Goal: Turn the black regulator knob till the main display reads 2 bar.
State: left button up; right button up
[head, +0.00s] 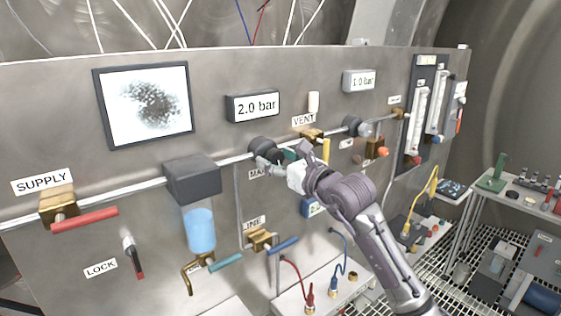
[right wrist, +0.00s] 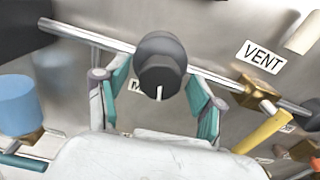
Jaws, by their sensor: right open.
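The black regulator knob (head: 262,144) sits on the pipe across the steel panel. It also shows in the right wrist view (right wrist: 160,62), with a white mark on its face. The main display (head: 253,106) above it reads 2.0 bar. My right gripper (head: 278,159) is in front of the knob. In the right wrist view its teal-padded fingers (right wrist: 158,78) are spread to either side of the knob, with visible gaps and nothing held. The label by the knob is partly hidden by the gripper. My left gripper is not in view.
A second display (head: 360,81) reads 1.0 bar. The VENT valve with its yellow handle (right wrist: 262,132) is close on the right of the gripper. The grey-capped filter with a blue bowl (head: 200,228) is on the left. The red SUPPLY handle (head: 84,219) is farther left.

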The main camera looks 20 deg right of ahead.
jog(key=v, duration=1.2)
